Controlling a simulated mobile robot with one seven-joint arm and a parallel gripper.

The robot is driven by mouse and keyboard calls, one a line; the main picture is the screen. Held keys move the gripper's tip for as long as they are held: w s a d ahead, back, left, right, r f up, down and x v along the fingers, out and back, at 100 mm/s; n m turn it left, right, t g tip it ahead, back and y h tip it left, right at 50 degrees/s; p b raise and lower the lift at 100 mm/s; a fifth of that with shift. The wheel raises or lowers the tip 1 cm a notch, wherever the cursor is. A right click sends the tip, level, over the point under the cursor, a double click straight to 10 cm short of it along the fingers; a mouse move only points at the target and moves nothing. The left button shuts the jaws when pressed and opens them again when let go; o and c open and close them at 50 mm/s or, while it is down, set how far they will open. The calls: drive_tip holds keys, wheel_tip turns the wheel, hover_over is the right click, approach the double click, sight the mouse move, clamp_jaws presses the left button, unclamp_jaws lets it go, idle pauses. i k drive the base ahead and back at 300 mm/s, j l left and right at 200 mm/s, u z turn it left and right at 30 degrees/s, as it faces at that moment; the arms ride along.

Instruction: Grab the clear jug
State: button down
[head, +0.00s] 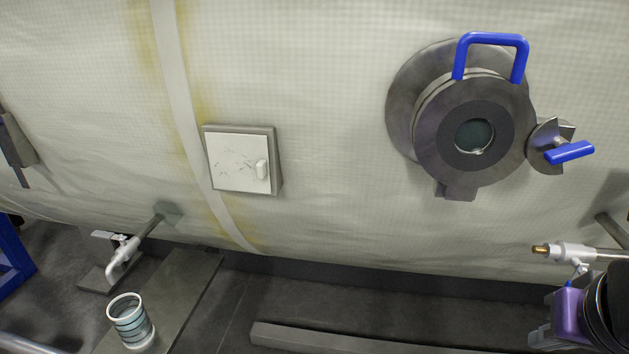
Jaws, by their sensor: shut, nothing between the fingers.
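The clear jug (131,322) stands at the lower left, a see-through round vessel with dark bands around it and an open top. It is on a flat grey plate (180,295) on the floor, in front of and below a white tap. My gripper (541,336) is at the lower right edge, beside a purple and black part of my arm. It is shut and empty, far to the right of the jug. Its fingers show only in part.
A white tap (122,258) juts from the pale insulated chamber wall (330,150) above the jug. A second tap (567,252) is close above my gripper. A round hatch (430,118) with blue handles and a white box (238,163) are on the wall. A long grey beam (350,340) lies between gripper and jug.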

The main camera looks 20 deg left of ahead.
sight(127, 313)
drive_tip(key=j+u, duration=0.15)
drive_tip(key=u, duration=2.2)
